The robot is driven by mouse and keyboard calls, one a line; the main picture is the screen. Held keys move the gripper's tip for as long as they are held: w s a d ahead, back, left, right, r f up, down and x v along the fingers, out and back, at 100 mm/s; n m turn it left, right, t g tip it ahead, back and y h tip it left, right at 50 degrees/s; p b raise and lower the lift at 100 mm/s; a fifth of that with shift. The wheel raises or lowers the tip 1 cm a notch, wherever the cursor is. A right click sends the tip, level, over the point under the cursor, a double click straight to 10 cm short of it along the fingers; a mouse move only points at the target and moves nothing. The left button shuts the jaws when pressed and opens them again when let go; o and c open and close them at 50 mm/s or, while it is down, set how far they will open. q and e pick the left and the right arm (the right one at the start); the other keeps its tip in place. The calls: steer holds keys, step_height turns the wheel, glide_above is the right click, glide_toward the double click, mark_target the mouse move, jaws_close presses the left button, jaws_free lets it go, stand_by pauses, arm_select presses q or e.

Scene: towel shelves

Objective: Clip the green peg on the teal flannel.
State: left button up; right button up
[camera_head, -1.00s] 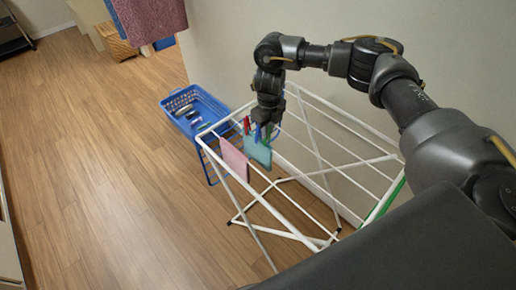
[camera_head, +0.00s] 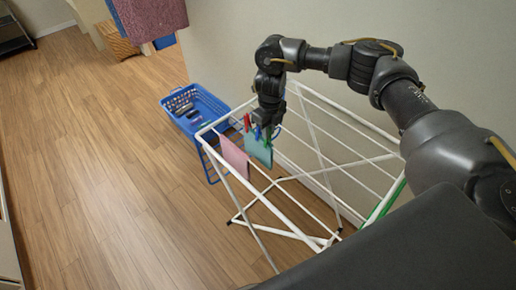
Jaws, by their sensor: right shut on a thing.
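The teal flannel (camera_head: 259,150) hangs over a rail of the white drying rack, beside a pink cloth. The green peg (camera_head: 268,136) is at the top edge of the teal flannel, between the fingers of my right gripper (camera_head: 268,126). My right gripper is shut on it, pointing down from above the rack. A blue peg (camera_head: 257,132) is close to its left. The view is too small to tell how far the green peg's jaws straddle the cloth and rail. My left gripper is not in view.
The white drying rack (camera_head: 310,237) stands by the wall. The pink cloth (camera_head: 233,157) hangs on it with a red peg (camera_head: 247,122) near its top. A blue basket (camera_head: 214,121) with small items stands behind the rack. Wooden floor to the left is clear.

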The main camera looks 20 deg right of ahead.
steer(key=shift+f+b, duration=0.35)
steer(key=shift+f, duration=0.15)
stand_by(0.4)
steer(key=o, duration=0.9)
steer(key=shift+o, duration=0.4)
steer(key=shift+o, duration=1.1)
steer(key=shift+r, duration=0.1)
step_height(320, 180, up, 7)
steer(key=p, duration=0.6)
